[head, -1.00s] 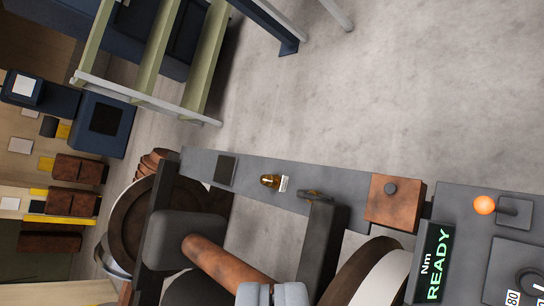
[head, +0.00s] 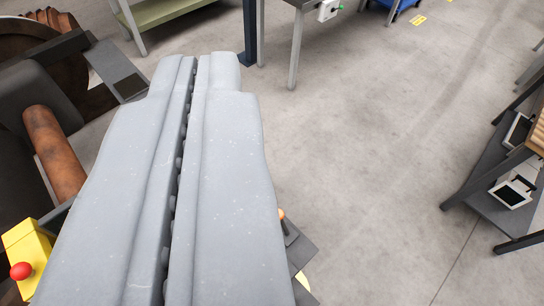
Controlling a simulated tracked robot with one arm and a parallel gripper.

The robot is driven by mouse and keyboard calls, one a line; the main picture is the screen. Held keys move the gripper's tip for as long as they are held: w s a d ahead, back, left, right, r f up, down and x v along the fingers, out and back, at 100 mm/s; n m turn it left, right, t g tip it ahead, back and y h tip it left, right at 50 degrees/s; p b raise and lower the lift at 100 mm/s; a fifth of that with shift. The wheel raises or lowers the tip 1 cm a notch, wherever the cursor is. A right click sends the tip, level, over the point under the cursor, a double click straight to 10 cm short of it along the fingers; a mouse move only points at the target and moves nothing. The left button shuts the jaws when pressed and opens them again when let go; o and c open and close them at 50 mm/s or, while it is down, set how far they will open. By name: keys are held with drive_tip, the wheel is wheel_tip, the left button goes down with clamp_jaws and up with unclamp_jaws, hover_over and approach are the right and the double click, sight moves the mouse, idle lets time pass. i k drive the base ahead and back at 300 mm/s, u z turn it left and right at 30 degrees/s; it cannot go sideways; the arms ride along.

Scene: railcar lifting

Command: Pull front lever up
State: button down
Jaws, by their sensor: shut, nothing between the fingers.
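My gripper (head: 197,62) fills the left middle of the head view, large and grey, with its two long fingers shut against each other and nothing between them. A small orange knob (head: 282,214) shows just past the right edge of the gripper, with a dark plate (head: 300,248) beside it. It looks like the lever's knob, but most of the lever is hidden behind the gripper. I cannot tell whether this is the front lever or how it is tilted. The gripper does not hold it.
A yellow box (head: 27,258) with a red button (head: 21,271) is at lower left. A rusty bar (head: 54,152) and dark wheel parts are at left. A dark table (head: 490,185) with tablets stands at right. Open concrete floor (head: 370,120) lies between.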

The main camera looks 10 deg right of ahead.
sight(22, 271)
drive_tip(key=u, duration=0.5)
drive_tip(key=k, duration=0.35)
drive_tip(key=u, duration=0.7)
